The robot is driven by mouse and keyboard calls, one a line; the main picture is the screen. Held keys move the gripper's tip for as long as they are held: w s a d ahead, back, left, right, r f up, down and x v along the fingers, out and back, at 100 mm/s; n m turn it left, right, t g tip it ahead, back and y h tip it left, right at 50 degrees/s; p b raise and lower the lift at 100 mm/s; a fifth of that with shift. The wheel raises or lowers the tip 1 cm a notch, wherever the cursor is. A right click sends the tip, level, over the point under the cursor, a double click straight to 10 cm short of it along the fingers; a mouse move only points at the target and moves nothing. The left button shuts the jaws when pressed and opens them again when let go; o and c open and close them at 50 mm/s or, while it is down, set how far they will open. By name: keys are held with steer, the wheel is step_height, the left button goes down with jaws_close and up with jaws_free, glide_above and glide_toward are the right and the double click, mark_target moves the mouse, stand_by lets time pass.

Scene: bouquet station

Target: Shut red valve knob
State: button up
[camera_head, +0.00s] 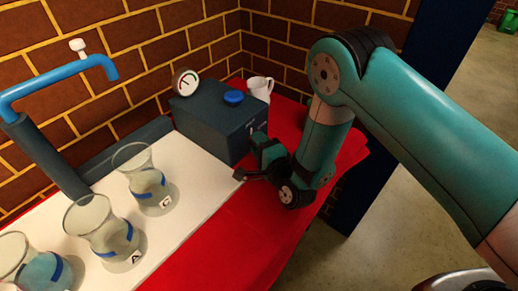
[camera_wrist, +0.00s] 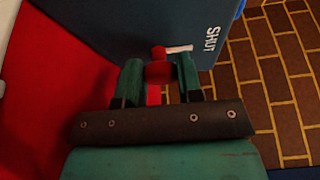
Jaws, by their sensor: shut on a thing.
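The red valve knob (camera_wrist: 157,65) sits between the two fingers of my gripper (camera_wrist: 160,76) in the wrist view. The fingers are shut on its sides. A short white bar (camera_wrist: 180,48) shows beside the knob and points toward the word SHUT on the dark blue-grey box (camera_wrist: 120,28). In the head view my gripper (camera_head: 255,160) is at the right-hand side of the box (camera_head: 212,122), and the knob is hidden behind it.
A gauge (camera_head: 185,82) and a blue cap (camera_head: 233,97) are on the box; a white mug (camera_head: 260,88) stands behind. Several glass vases (camera_head: 145,180) stand on the white board (camera_head: 205,183) at left, under a blue spout (camera_head: 60,78). Red cloth (camera_head: 235,235) in front is clear.

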steer(key=shift+d+n+b, duration=0.1)
steer(key=shift+n+b, duration=0.2)
stand_by(0.4)
steer(key=o, duration=0.9)
